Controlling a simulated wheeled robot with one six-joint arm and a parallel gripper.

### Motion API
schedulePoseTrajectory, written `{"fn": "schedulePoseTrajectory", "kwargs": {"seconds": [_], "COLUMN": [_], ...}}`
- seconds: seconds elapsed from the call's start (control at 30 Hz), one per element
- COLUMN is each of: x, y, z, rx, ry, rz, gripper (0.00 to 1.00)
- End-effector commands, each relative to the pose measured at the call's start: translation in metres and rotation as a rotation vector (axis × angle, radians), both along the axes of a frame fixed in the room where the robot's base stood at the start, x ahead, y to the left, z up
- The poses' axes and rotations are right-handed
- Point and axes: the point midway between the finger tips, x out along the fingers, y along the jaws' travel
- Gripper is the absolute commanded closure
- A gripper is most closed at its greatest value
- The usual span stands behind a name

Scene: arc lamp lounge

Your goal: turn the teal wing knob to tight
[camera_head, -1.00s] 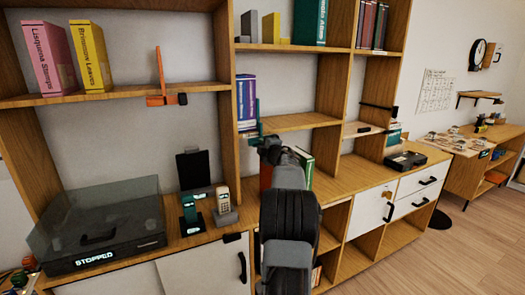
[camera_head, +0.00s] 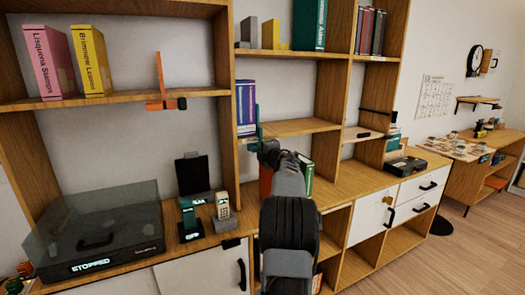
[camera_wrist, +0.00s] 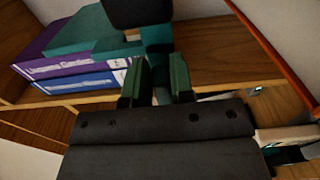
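A teal bracket (camera_head: 258,122) stands at the front edge of the middle shelf, beside upright books. In the wrist view the teal bracket (camera_wrist: 95,38) shows at upper left, with a teal upright below a dark block. A narrow teal piece (camera_wrist: 160,94), which looks like the wing knob, lies between my two green fingertips. My gripper (camera_wrist: 159,78) has its fingers apart on either side of this piece; I cannot tell whether they press on it. In the head view my gripper (camera_head: 264,148) is at the bracket's lower end, and my arm hides the knob there. No tight mark is readable.
Purple and blue books (camera_head: 246,105) stand next to the bracket. An orange bracket (camera_head: 160,90) is on the left shelf. A turntable with a clear lid (camera_head: 95,235) and a phone (camera_head: 223,208) stand on the cabinet top below. The shelf right of the bracket is clear (camera_head: 300,126).

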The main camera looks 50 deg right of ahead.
Motion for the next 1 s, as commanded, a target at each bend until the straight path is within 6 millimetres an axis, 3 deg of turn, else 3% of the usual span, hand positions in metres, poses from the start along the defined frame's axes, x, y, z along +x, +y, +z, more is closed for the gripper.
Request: {"fn": "schedulePoseTrajectory", "kwargs": {"seconds": [0.23,0.57,0.67,1.0], "x": [0.000,-0.004,-0.015,-0.079], "y": [0.000,0.001,0.005,0.032], "z": [0.000,0.000,0.000,0.000], "rx": [0.001,0.002,0.001,0.001], "ry": [-0.001,-0.001,-0.002,-0.001], "rz": [0.000,-0.001,-0.001,-0.003], "gripper": [0.54,0.53,0.53,0.53]}}
